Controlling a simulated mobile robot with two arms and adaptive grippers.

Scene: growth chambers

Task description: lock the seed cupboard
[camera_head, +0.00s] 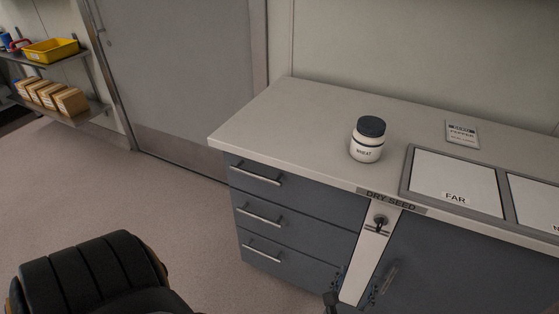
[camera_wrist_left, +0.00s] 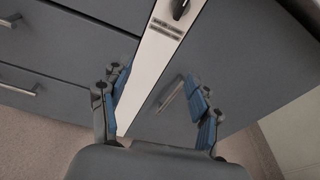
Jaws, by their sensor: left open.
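The seed cupboard (camera_head: 445,268) is a dark grey door under the worktop, below a "DRY SEED" label (camera_head: 392,201). A pale upright strip at its left edge carries a lock with a dark key or knob (camera_head: 380,222); its lower part also shows at the top of the left wrist view (camera_wrist_left: 180,8). The door looks shut. My left gripper (camera_head: 355,284) is open and empty in front of the strip, below the lock. In the left wrist view its blue-padded fingers (camera_wrist_left: 160,98) stand apart, with the strip and the cupboard's bar handle (camera_wrist_left: 171,93) beyond them. My right gripper is not seen.
Drawers (camera_head: 290,215) with bar handles stand left of the cupboard. On the worktop (camera_head: 290,120) are a "WHEAT" jar (camera_head: 367,141), a seed packet (camera_head: 462,133) and a framed panel marked "FAR" (camera_head: 455,180). The floor (camera_head: 150,200) at left is open.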

